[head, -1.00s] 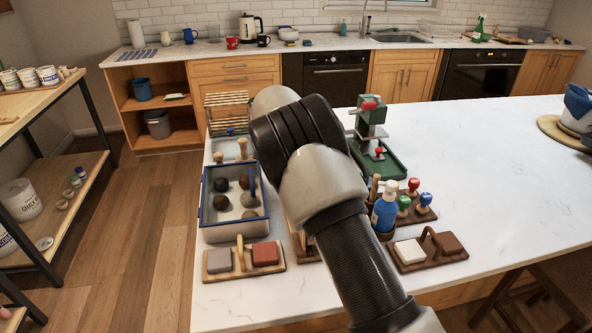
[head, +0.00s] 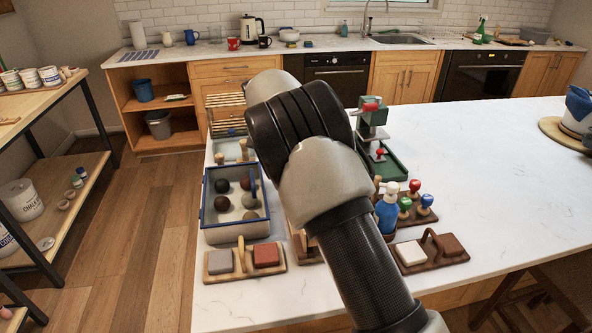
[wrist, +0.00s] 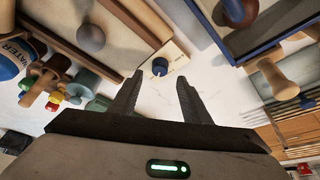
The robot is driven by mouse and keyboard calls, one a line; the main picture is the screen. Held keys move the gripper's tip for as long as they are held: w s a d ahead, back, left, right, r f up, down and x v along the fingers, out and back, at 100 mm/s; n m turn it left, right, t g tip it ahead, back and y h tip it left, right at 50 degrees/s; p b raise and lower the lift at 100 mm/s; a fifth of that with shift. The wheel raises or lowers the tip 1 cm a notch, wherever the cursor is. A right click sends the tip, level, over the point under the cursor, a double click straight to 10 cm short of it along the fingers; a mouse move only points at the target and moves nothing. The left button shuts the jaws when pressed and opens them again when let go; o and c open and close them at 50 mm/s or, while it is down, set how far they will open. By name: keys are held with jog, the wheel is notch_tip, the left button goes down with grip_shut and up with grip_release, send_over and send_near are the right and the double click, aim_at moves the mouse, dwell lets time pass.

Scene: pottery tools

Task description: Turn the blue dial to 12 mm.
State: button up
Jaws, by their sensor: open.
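The blue dial (wrist: 160,66) shows in the wrist view as a small round knob on a pale wooden plate (wrist: 176,55) with faint dark markings. The markings are too small to read, so I cannot tell its setting. My gripper (wrist: 159,78) is open, its two dark fingers pointing toward the dial. The dial appears between and just beyond the fingertips, with space on both sides. I see no contact. In the head view my arm hides the dial and the gripper.
A blue-rimmed tray (head: 236,238) with several balls stands left of my arm. A blue-and-white bottle (head: 388,212) and several coloured-knob stamps (head: 415,187) stand to the right. A green press (head: 371,122) is behind.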

jog(key=v, duration=1.2)
jog(key=shift+r+p, duration=0.15)
jog(key=shift+p, duration=0.2)
jog(key=s+d+r+n+y+p, duration=0.1)
jog(key=s+d+r+p, duration=0.1)
jog(key=s+d+r, duration=0.5)
jog(key=s+d+r+n+y+p, duration=0.1)
jog(key=s+d+r+y+p, duration=0.1)
jog(key=s+d+r, duration=0.55)
jog(key=s+d+f+n+t+p, duration=0.1)
jog(key=s+d, duration=0.4)
jog(key=s, duration=0.6)
jog(key=s+d+f+n+t+p, duration=0.1)
jog(key=s+d+n, duration=0.3)
jog(key=s, duration=0.7)
jog(key=shift+d+f+p, duration=0.45)
jog(key=shift+d+p, duration=0.05)
jog(key=shift+p, duration=0.25)
